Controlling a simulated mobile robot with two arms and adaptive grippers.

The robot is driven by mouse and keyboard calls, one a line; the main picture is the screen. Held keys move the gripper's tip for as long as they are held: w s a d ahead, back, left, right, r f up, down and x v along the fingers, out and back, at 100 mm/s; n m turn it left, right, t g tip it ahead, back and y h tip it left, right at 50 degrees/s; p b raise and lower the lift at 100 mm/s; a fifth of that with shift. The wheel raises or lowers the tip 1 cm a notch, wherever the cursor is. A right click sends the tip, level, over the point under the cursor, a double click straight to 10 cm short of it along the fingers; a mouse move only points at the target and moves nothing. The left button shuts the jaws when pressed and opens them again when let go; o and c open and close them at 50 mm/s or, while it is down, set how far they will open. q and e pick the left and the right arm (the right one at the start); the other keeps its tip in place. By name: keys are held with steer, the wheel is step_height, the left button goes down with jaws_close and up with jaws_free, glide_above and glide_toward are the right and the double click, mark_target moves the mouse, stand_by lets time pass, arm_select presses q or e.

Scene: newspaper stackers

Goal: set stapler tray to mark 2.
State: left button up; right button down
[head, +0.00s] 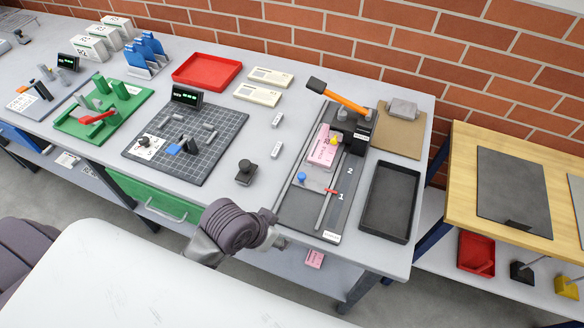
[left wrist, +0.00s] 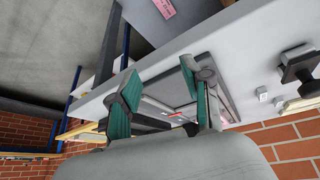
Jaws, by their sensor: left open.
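The stapler station is a dark board (head: 295,208) on the grey table, with a black stapler (head: 352,130) and its orange lever (head: 338,95) at the back. The sliding stapler tray (head: 316,181) has a blue knob (head: 301,177) and carries a pink booklet (head: 323,147) towards the stapler. My left gripper (head: 278,228) is at the board's front left edge, apart from the knob. Its teal-padded fingers (left wrist: 157,88) are spread and empty in the left wrist view. My right gripper is not in view.
A small black knobbed block (head: 246,172) is left of the board. The table's front edge runs under my left arm. A wooden table (head: 470,205) is at right.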

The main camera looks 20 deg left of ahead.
arm_select(q)
steer(key=w+d+r+m+h, duration=0.2)
steer(key=w+d+r+m, duration=0.3)
steer(key=w+r, duration=0.25)
steer(key=g+y, duration=0.1)
steer(key=g, duration=0.1)
glide_toward(301, 175)
steer(key=p+x, duration=0.3)
steer(key=x, duration=0.5)
steer(key=shift+d+f, duration=0.15)
steer(key=shift+f, duration=0.1)
steer(key=shift+t, duration=0.3)
jaws_close()
